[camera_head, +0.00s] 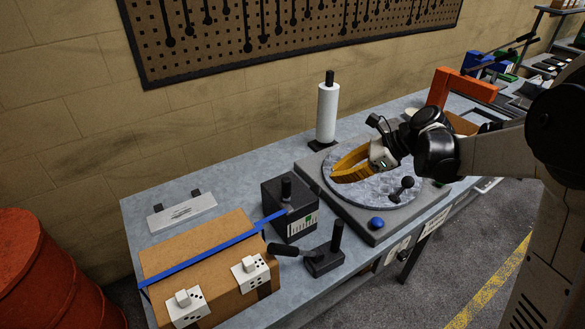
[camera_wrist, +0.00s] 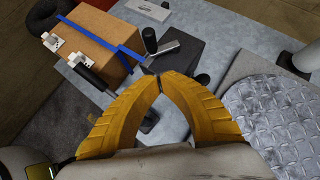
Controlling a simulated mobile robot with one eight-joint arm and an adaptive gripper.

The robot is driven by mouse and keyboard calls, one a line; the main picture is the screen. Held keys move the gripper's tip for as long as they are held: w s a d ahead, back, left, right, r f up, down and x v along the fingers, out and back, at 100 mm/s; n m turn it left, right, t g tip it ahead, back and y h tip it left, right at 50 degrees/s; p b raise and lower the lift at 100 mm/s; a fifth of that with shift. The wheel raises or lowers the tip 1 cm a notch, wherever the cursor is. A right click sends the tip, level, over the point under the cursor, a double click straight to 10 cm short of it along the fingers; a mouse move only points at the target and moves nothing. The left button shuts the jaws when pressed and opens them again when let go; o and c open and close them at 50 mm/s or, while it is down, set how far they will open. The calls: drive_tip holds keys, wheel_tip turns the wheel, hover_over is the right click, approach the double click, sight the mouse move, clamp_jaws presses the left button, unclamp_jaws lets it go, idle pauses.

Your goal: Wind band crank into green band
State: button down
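The band crank shows as a black upright knob (camera_head: 286,187) on top of a dark grey box (camera_head: 280,207). In the wrist view the knob (camera_wrist: 149,40) has a light grey bar (camera_wrist: 164,49) beside it. A white scale (camera_head: 303,227) with a small green patch is on the box's front face; its pointer is too small to read. A blue band (camera_head: 215,246) runs from the box over a cardboard carton (camera_head: 205,260). My gripper (camera_head: 334,179), with yellow fingers, is above the turntable, right of the crank. Its fingertips (camera_wrist: 159,83) meet, with nothing between them.
A round metal turntable (camera_head: 375,195) has a black ball knob (camera_head: 407,183). A blue button (camera_head: 376,223) is on its base. A small block with a black post (camera_head: 336,236) and a lever (camera_head: 282,249) stands before the crank box. A white roll (camera_head: 327,112) stands behind.

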drive_tip(key=s+d, duration=0.1)
drive_tip(key=b, duration=0.4)
approach(288, 195)
drive_tip(key=shift+g, duration=0.4)
drive_tip(key=shift+w+d+x, duration=0.1)
drive_tip(key=shift+w+x, duration=0.05)
drive_tip(key=shift+x, duration=0.9)
drive_tip(key=shift+w+d+x, duration=0.1)
drive_tip(key=shift+w+x, duration=0.1)
drive_tip(key=shift+x, duration=0.85)
drive_tip(key=shift+w+d+x, duration=0.1)
drive_tip(key=shift+w+x, duration=0.05)
drive_tip(key=shift+x, duration=0.9)
drive_tip(key=shift+s+a+f+m+t+h, duration=0.1)
drive_tip(key=shift+s+a+m+t+h, duration=0.1)
drive_tip(key=shift+a+m+t, duration=0.25)
drive_tip(key=shift+s+a+f+m+t+h, duration=0.1)
drive_tip(key=shift+s+a+m+t+h, duration=0.15)
drive_tip(key=shift+m+t, duration=0.3)
